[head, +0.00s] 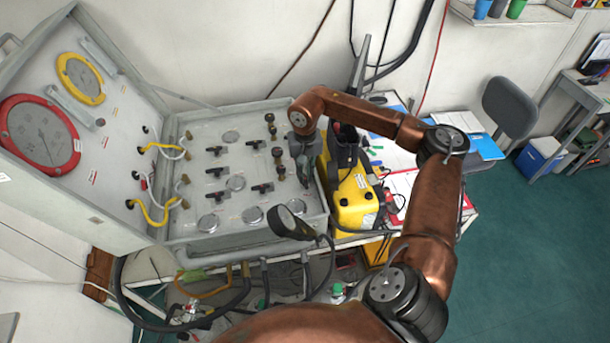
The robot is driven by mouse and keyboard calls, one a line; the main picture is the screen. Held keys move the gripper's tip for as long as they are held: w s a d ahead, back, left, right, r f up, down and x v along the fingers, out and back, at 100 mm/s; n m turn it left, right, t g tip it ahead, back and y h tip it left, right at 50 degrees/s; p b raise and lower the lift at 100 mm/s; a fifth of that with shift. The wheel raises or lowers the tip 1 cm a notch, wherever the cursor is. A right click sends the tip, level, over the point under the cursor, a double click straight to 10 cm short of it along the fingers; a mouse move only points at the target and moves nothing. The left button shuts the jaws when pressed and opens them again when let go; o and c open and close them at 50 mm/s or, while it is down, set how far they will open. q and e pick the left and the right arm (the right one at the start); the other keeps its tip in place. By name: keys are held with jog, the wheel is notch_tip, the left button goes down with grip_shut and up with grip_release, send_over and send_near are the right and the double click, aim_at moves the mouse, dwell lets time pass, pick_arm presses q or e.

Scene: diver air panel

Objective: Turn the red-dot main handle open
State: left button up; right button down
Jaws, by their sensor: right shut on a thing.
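The grey diver air panel (228,222) lies in an open case, with several black handles (215,172) on its face. My right gripper (304,178) points down at the right side of this panel, beside the dark knobs (279,163). It is shut on what appears to be the main handle, which the fingers and wrist mostly hide. I cannot make out a red dot or the handle's angle. My left gripper is not in view.
A yellow case (354,204) stands just right of the panel, close to my right gripper. The raised lid (112,122) carries red and yellow gauges. Hoses hang below.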

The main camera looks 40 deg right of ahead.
dwell(0.3)
jog(key=c, duration=2)
grip_release()
